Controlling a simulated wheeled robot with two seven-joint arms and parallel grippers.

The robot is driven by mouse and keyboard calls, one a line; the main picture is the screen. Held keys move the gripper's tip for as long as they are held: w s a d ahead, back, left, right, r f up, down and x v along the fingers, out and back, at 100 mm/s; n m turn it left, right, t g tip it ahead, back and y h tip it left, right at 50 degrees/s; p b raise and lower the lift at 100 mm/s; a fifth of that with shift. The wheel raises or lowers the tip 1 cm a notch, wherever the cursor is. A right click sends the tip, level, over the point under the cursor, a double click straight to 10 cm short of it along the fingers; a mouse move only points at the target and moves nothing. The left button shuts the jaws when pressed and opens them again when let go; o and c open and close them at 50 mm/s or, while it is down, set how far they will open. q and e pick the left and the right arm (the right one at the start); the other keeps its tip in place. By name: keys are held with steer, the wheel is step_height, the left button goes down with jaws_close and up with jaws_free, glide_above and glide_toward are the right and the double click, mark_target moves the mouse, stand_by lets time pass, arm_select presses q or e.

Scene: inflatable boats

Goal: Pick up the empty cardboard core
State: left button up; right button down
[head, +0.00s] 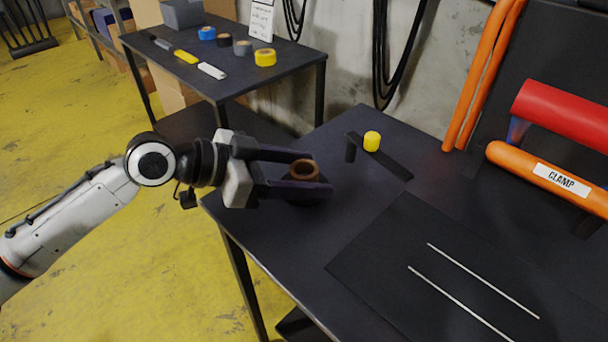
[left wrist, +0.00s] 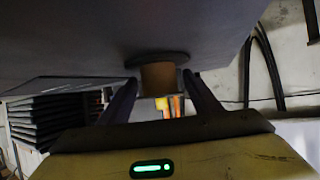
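The brown cardboard core (head: 304,164) stands upright near the left corner of the dark workbench (head: 345,215). In the left wrist view, which looks upside down, the core (left wrist: 158,78) shows on a dark round base (left wrist: 158,58). My left gripper (head: 308,172) reaches in from the left with one finger on each side of the core. In the left wrist view the fingers (left wrist: 160,78) look apart, with a narrow gap on each side of the core. The near finger hides the core's lower part in the head view. My right gripper is not in view.
A yellow roll (head: 372,140) sits on a dark bar holder behind the core. A black mat (head: 470,265) with two pale strips lies to the right. Orange and red tubes (head: 560,115) stand at the back right. A second table (head: 285,72) holds several tape rolls and tools.

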arm_select(q)
steer(key=c, duration=1)
steer(key=shift+r, duration=0.1)
